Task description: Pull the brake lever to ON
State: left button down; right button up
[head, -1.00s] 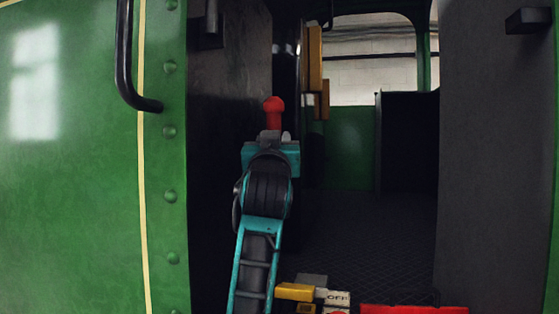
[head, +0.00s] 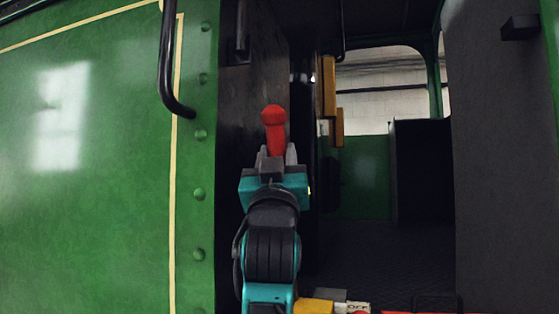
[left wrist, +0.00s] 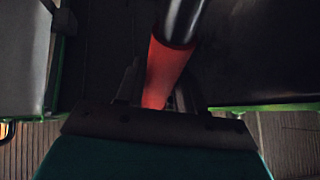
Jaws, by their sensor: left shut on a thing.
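The brake lever's red handle (head: 275,132) stands up in the cab doorway in the head view, leaning slightly with its rounded top to the left. My left gripper (head: 277,157) is shut on the lower part of this red handle. In the left wrist view the red grip (left wrist: 164,72) runs between the fingers of my left gripper (left wrist: 157,92), with a black shaft beyond it. In the head view the lever's lower part is hidden behind my gripper and arm. A small plate marked OFF (head: 357,307) shows at the bottom edge. My right gripper is not in view.
A green riveted side panel (head: 90,190) with a black handrail (head: 168,70) stands left of the doorway. A dark wall (head: 502,160) bounds it on the right. The dark cab floor (head: 385,255) behind the lever looks open.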

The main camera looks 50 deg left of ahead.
pick_arm(q)
jog(key=shift+d+f, duration=0.1)
jog(key=shift+f, duration=0.2)
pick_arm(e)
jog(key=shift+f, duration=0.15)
pick_arm(q)
jog(key=c, duration=1.1)
grip_release()
jog(key=shift+s, duration=0.15)
jog(key=shift+o, duration=0.9)
jog(key=shift+s+r, duration=0.1)
jog(key=shift+s, duration=0.05)
jog(key=shift+o, duration=0.7)
jog(key=shift+r, duration=0.1)
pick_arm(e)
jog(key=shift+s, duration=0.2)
pick_arm(q)
jog(key=b+v, duration=0.9)
jog(key=v, duration=0.4)
jog(key=shift+b, duration=0.35)
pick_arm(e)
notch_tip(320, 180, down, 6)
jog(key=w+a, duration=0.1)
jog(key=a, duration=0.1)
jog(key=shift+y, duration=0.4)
